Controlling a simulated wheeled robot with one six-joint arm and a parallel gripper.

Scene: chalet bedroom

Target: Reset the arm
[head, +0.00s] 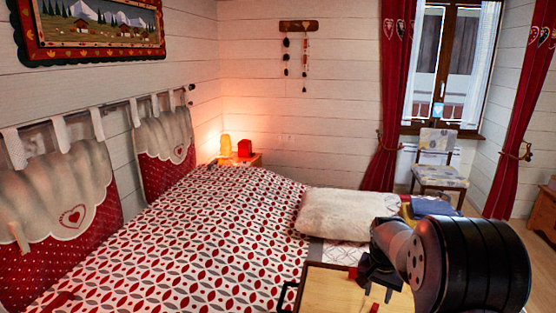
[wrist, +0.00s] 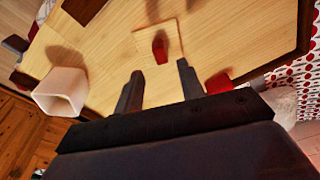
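My gripper (wrist: 160,68) shows in the wrist view with its two dark fingers apart and nothing between them. It points down over a light wooden table top (wrist: 105,75). A small red object (wrist: 160,46) lies on a pale square (wrist: 145,42) just beyond the fingertips. In the head view my arm comes in at the lower right, and the table top (head: 325,288) is partly hidden behind it. The fingertips are hard to make out there.
A white square cup-like container (wrist: 62,90) is left of the gripper. Another red object (wrist: 218,83) is close to the right finger. A dark block (wrist: 84,8) is at the top. The bed (head: 190,235) adjoins the table. A chair (head: 438,160) stands by the window.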

